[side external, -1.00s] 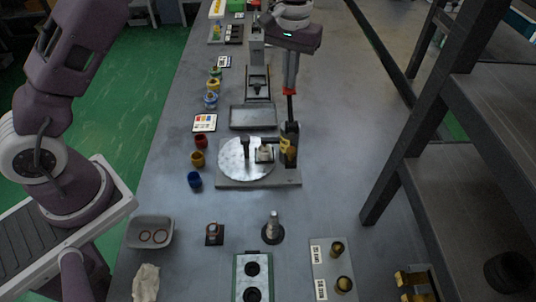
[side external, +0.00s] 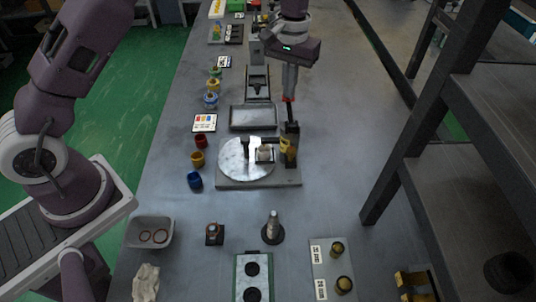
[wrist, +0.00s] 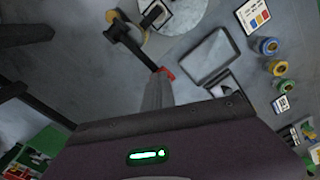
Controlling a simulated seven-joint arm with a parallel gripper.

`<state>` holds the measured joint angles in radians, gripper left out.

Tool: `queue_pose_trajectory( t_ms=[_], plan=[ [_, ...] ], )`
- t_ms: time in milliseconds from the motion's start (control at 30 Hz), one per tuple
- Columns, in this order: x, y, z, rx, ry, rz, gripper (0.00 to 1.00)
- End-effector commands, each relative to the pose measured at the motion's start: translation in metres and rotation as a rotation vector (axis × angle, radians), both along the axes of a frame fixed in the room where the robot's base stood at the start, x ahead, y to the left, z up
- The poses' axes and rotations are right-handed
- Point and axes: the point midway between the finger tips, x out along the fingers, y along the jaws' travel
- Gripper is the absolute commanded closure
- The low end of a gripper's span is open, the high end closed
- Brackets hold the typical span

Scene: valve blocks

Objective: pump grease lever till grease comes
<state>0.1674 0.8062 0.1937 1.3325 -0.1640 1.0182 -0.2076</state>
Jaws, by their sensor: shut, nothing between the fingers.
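The grease lever (side external: 290,113) is a black bar with a red end, rising from the dark post and yellow-brown fitting (side external: 286,150) on the grey base plate. No grease can be made out.
A pale round plate (side external: 234,160) with a small block (side external: 264,154) sits beside the fitting. A grey tray (side external: 254,117) lies behind. Red, yellow and blue cups (side external: 195,180) stand to the left. A dark shelf rack (side external: 440,110) stands to the right; bench between is clear.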

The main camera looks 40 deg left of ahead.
Motion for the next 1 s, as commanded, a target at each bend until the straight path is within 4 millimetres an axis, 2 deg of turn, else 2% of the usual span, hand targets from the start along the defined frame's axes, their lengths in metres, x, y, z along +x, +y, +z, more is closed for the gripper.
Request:
queue_pose_trajectory(
  t_ms=[400,1000],
  plan=[
    [-0.001,0.0,-0.003,-0.001,0.002,-0.001,1.0],
    [0.0,0.0,0.04,0.0,0.0,0.0,1.0]
  ],
)
